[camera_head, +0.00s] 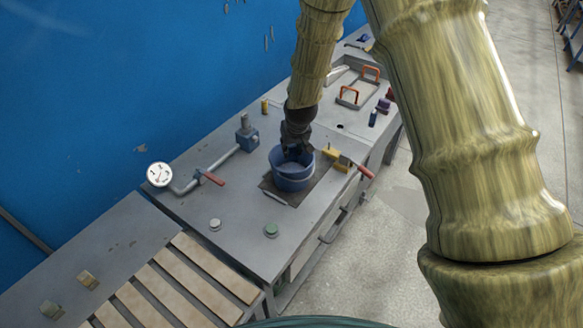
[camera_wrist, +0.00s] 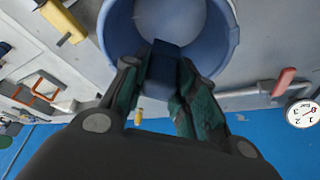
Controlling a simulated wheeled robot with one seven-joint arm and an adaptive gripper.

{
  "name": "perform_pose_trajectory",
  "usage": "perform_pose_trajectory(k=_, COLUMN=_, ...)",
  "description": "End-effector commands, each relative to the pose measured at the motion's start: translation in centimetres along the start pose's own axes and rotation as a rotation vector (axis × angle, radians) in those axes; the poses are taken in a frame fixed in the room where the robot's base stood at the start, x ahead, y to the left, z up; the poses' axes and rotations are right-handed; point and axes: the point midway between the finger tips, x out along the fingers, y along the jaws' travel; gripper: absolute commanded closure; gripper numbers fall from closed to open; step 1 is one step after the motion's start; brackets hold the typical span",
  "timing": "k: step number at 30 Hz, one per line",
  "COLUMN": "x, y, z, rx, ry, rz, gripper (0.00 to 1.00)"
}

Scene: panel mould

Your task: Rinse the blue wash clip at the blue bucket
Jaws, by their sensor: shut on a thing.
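The blue bucket (camera_head: 293,183) stands upright on a dark mat on the grey bench; its round rim and pale interior show in the wrist view (camera_wrist: 228,42). My gripper (camera_head: 294,150) points down at the bucket's mouth. In the wrist view my gripper (camera_wrist: 162,80) has its two green-and-black fingers closed on a dark blue block, the blue wash clip (camera_wrist: 166,62). The clip's far end overlaps the bucket's opening. I cannot tell how deep it reaches or whether it touches the bucket. In the head view the clip is hard to make out from the dark gripper.
A yellow block (camera_head: 336,158) and a red-handled lever (camera_head: 364,171) are right of the bucket. A pipe with a red handle (camera_head: 214,178) and a gauge (camera_head: 159,174) lie left. Orange-handled pieces (camera_head: 348,96) sit behind. Green (camera_head: 271,230) and white (camera_head: 215,224) knobs stand in front.

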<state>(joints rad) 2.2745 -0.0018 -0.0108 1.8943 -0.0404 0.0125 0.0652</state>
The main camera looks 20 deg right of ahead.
Motion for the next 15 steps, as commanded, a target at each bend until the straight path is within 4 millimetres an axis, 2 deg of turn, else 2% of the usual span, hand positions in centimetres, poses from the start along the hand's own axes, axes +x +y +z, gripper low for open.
perform_pose_trajectory(k=15, x=-3.1, y=0.0, z=-1.3, rx=0.000, ry=0.000, rz=0.000, gripper=0.92)
